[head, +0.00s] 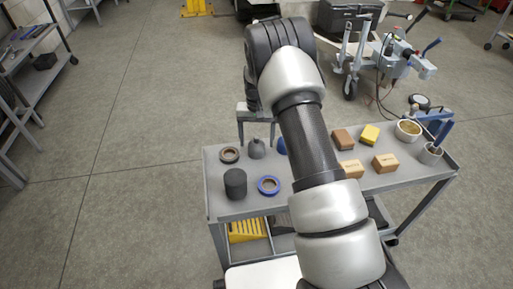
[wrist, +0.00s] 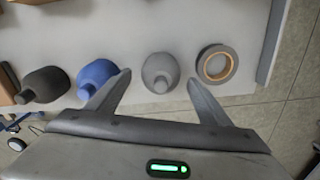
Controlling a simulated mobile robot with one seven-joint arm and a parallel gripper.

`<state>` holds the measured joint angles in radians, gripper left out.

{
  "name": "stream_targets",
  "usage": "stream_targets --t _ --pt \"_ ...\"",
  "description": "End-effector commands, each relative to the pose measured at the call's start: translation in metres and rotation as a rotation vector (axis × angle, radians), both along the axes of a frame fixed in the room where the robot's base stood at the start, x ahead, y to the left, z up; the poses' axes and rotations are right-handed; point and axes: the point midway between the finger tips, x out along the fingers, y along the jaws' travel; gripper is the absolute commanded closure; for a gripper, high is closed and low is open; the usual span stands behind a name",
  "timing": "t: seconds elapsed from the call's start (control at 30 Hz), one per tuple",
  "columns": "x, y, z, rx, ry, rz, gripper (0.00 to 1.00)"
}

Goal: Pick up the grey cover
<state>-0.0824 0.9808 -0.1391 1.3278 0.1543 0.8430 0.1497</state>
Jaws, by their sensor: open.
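The grey cover (head: 256,149), a rounded piece with a narrow neck on top, stands near the back edge of the grey cart. In the wrist view the grey cover (wrist: 160,70) lies between and just beyond my fingertips, with gaps on both sides. My gripper (head: 256,141) is open and empty at the cart's far edge, fingers pointing down around the cover's position. In the wrist view my gripper (wrist: 158,78) has its left finger close to a blue cover (wrist: 97,73). I cannot tell the height of the fingertips exactly.
A tape ring (wrist: 217,63) sits beside the grey cover. A dark cover (wrist: 45,84) stands beyond the blue one. On the cart (head: 300,204) are a black cylinder (head: 235,183), a blue ring (head: 269,185), and several blocks right of my arm, which hides the cart's middle.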

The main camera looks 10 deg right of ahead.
Motion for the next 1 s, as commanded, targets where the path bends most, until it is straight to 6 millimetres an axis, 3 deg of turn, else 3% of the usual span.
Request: stream_targets --t 0.03,0.17,0.4,0.43,0.7,1.0 --pt "-0.001 0.001 -0.013 0.0 0.002 0.0 0.27" --pt "-0.001 0.001 -0.03 0.0 0.002 0.0 0.27" --pt "0.0 0.001 -0.033 0.0 0.0 0.0 0.27" --pt "0.0 0.001 -0.033 0.0 0.0 0.0 0.29" --pt "0.0 0.001 -0.033 0.0 0.0 0.0 0.71" --pt "0.0 0.001 -0.025 0.001 -0.001 0.0 0.71"
